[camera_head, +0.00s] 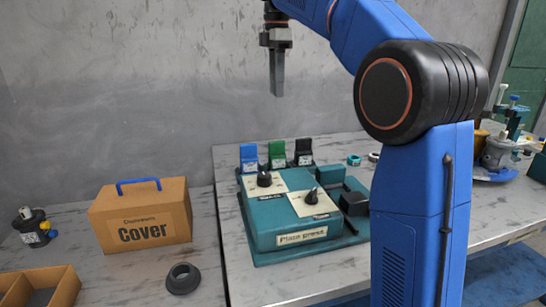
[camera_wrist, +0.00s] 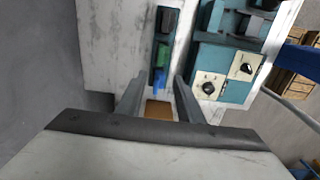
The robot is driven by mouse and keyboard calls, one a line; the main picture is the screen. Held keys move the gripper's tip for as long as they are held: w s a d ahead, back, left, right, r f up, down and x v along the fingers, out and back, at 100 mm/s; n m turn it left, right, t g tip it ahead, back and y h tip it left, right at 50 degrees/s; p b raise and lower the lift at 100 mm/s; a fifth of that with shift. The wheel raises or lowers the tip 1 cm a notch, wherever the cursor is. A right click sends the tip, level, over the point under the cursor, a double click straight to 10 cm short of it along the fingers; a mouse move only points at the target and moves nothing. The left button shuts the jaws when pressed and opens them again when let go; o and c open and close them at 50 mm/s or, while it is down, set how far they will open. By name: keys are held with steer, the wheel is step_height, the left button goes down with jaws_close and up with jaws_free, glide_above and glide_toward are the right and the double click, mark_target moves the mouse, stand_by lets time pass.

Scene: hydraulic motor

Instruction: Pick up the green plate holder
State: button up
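The green plate holder (camera_head: 277,154) stands upright in a row at the back of the teal plate press, between a blue holder (camera_head: 249,157) on its left and a black holder (camera_head: 303,152) on its right. In the wrist view the green holder (camera_wrist: 161,54) is just beyond my fingertips, with the blue holder (camera_wrist: 158,79) nearer, between the fingertips in the picture. My gripper (camera_head: 277,88) hangs pointing down, well above the row and touching nothing. In the wrist view its two fingers (camera_wrist: 162,78) are spread apart and empty.
The plate press (camera_head: 275,222) with its black knobs stands in front of the holders. A cardboard cover box (camera_head: 143,217) with a blue handle is to the left, near a black ring (camera_head: 183,278). Small rings lie to the right. The space above the holders is clear.

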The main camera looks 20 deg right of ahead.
glide_above(277, 156)
steer(key=w, duration=0.2)
steer(key=f, duration=1.6)
steer(key=shift+s+d+f, duration=0.1)
steer(key=shift+d+f, duration=0.05)
steer(key=shift+d, duration=0.05)
jaws_close()
